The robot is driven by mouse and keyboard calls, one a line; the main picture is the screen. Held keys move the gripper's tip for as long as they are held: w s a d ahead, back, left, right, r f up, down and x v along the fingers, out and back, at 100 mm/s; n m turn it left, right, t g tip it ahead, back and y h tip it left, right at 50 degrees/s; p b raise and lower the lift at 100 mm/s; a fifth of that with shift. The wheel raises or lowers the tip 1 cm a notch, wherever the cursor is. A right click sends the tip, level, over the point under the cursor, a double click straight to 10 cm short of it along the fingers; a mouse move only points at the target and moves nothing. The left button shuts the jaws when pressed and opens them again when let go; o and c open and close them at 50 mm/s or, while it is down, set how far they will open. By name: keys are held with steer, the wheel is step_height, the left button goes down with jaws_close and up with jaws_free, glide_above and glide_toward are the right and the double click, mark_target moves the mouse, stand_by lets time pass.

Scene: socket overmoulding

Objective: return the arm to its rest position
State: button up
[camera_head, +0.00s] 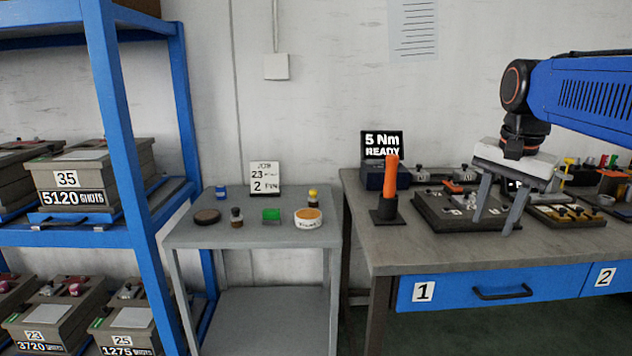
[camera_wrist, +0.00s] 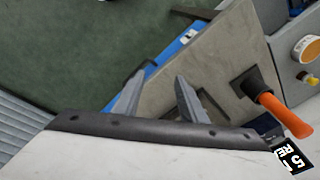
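My arm reaches in from the right in the head view, over the workbench (camera_head: 430,251). My gripper (camera_head: 495,226) points down with its two grey fingers spread apart and nothing between them. It is in front of a dark tray (camera_head: 437,219) on the bench and hides part of it. In the wrist view my gripper (camera_wrist: 158,95) also shows open and empty, with the bench edge and green floor beyond the fingers.
An orange-handled tool (camera_head: 391,175) stands upright in a dark holder left of my gripper. Behind it is a display (camera_head: 382,145) reading 5 Nm READY. A grey side table (camera_head: 250,237) with small items and a blue rack (camera_head: 128,150) of boxes stand left.

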steer(key=s+a+f+n+t, duration=0.1)
steer(key=s+a+f+n, duration=0.2)
steer(key=s+f+n, duration=0.2)
steer(key=s+a+f+n+t, duration=0.1)
steer(key=s+a+f+n, duration=0.2)
steer(key=s+f, duration=0.9)
step_height(320, 180, down, 3)
steer(key=shift+s+a+f+n+t, duration=0.15)
steer(key=shift+s+a+n+t, duration=0.2)
steer(key=shift+n, duration=0.65)
